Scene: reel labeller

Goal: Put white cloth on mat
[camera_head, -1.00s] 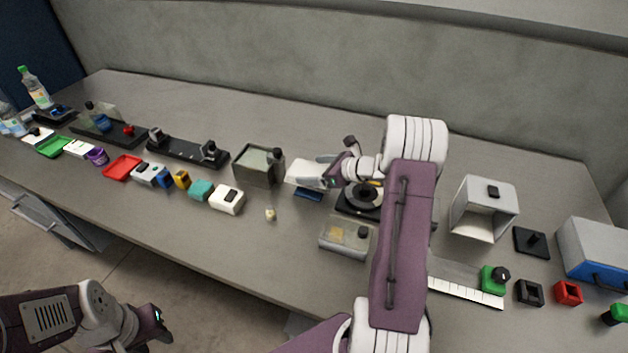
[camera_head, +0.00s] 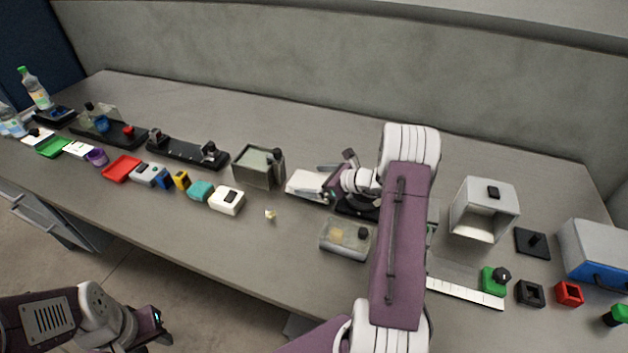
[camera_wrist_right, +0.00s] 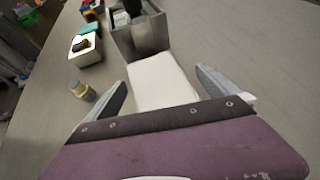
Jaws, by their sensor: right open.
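The white cloth (camera_head: 304,184) lies flat on the table beside the grey open box, and it shows between my fingers in the right wrist view (camera_wrist_right: 160,80). My right gripper (camera_head: 323,186) is open just to the right of the cloth; its two fingers stand apart on either side in the right wrist view (camera_wrist_right: 162,84). The cloth looks released. No mat shows clearly now; the blue patch seen earlier at this spot is covered by the cloth. My left gripper (camera_head: 152,326) is low at the left, off the table, its jaws unclear.
The grey box (camera_head: 258,167) stands left of the cloth. A white block (camera_head: 227,200) and a small pale bottle (camera_head: 270,214) are in front to the left. A clear-lidded box (camera_head: 345,238) sits in front of my right arm. The table behind is clear.

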